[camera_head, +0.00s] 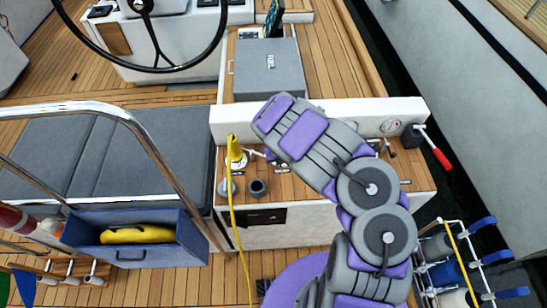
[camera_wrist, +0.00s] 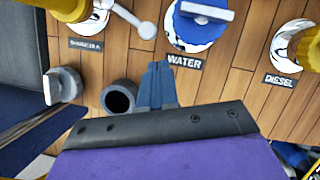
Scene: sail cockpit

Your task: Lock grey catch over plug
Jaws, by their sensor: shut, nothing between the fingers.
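The yellow plug (camera_head: 235,148) stands upright in a pale socket on the wooden deck panel, with a yellow cable hanging from it. In the wrist view the plug (camera_wrist: 68,8) is cut off by the top edge. A grey catch (camera_wrist: 128,16), a lever with a rounded end, reaches out to the right of the plug's base; I cannot tell whether any part of it lies over the plug. My gripper (camera_wrist: 157,66) is shut and empty, below and slightly right of the lever's rounded end, apart from it in the picture. In the head view my arm hides the fingers.
A blue water cap (camera_wrist: 200,25) with a white handle and a yellow diesel cap (camera_wrist: 296,45) are to the right. A dark open cup (camera_wrist: 118,97) and a grey knob (camera_wrist: 63,86) are to the left. A white raised ledge (camera_head: 232,118) runs behind the panel.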

